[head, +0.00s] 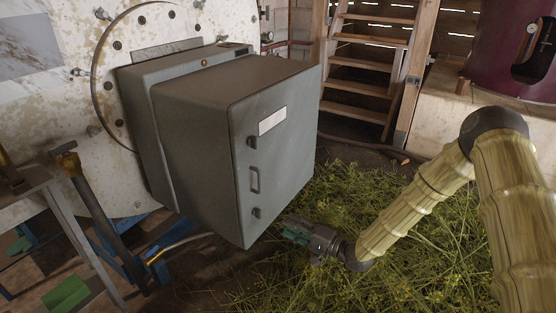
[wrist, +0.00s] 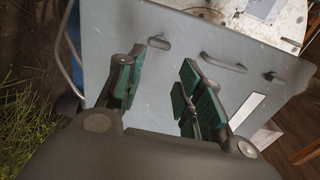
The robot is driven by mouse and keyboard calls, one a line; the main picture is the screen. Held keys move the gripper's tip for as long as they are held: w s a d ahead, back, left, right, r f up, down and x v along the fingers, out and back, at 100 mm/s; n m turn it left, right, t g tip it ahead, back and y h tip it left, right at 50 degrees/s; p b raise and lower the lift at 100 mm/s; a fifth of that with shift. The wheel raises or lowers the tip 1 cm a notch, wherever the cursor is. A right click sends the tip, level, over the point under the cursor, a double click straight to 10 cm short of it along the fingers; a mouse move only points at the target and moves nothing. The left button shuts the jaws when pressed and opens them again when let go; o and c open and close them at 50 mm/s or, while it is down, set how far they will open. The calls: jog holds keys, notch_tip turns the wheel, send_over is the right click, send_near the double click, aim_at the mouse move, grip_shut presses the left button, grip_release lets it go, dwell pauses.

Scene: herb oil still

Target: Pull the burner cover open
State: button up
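The burner cover (head: 205,150) is a grey metal box at the centre of the head view, fixed against a large round white plate. Its right-hand face carries a bar handle (head: 255,180), a latch above and below it, and a white label. I see no open gap at its edges. My gripper (head: 290,228) is low, just right of the cover's bottom corner and below the handle. In the wrist view, the green-padded fingers of my gripper (wrist: 158,88) are spread and empty, facing the grey face. The handle (wrist: 223,62) lies beyond the right finger, apart from it.
Cut herbs (head: 350,200) cover the floor under my arm. A metal stand (head: 75,215) and a hose (head: 180,243) are left of and below the cover. Wooden steps (head: 370,65) stand behind, with a dark red vessel (head: 500,50) at the upper right.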

jog(key=r+n, duration=0.2)
jog(key=a+r+n+t, duration=0.1)
jog(key=r+n, duration=0.4)
jog(key=shift+a+r+h, duration=0.1)
jog(key=shift+a+h, duration=0.25)
jog(key=shift+h, duration=0.05)
jog(key=shift+c, duration=0.7)
jog(key=n+t+h, duration=0.1)
jog(key=n, duration=0.6)
send_near(260, 192)
notch_tip(260, 192, up, 3)
jog(key=r+n, duration=0.1)
jog(key=n, duration=0.1)
jog(key=shift+t+h, duration=0.3)
jog(key=shift+x, duration=5.2)
jog(key=shift+r, duration=0.1)
